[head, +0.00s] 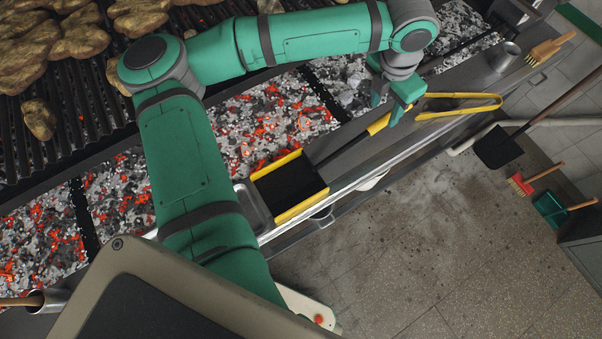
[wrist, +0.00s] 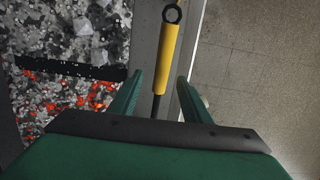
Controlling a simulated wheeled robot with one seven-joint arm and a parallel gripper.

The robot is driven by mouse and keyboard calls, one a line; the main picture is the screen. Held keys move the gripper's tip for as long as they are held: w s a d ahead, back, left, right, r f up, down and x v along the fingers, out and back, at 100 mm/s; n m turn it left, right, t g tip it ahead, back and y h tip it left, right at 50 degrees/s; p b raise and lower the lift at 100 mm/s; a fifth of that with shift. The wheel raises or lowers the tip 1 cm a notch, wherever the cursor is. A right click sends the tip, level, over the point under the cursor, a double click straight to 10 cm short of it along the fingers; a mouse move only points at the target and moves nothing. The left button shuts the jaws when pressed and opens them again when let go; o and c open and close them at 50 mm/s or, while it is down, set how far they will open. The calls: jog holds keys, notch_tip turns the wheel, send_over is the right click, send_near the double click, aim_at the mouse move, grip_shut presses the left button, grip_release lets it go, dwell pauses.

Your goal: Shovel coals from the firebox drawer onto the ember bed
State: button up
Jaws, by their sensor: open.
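The shovel lies on the grey front ledge in the head view, with a black pan with yellow sides (head: 288,186) and a thin black shaft. Its yellow handle (head: 378,124) points up and right. My gripper (head: 388,106) is open at the handle. In the wrist view the handle (wrist: 168,58) runs between the two spread green fingers of my gripper (wrist: 160,80), with gaps on both sides. The ember bed (head: 265,120) is a long strip of grey and glowing orange coals behind the ledge. I cannot clearly identify the firebox drawer; my arm hides part of the front.
Yellow tongs (head: 460,104), a metal cup (head: 504,57) and a wooden brush (head: 549,49) lie along the ledge to the right. A grill with meat (head: 70,40) is behind the embers. A metal tray (head: 252,208) sits beside the shovel pan.

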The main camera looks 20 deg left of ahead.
aim_at(384, 118)
jog(key=f, duration=0.1)
jog(key=d+f, duration=0.1)
jog(key=f, duration=0.1)
jog(key=shift+w+f, duration=0.15)
jog(key=shift+f, duration=0.05)
jog(key=shift+w+a+f, duration=0.1)
jog(key=shift+w+f, duration=0.05)
jog(key=shift+f, duration=0.85)
jog(key=shift+c, duration=0.4)
jog(key=shift+w, duration=0.1)
grip_shut()
notch_tip(384, 118, up, 12)
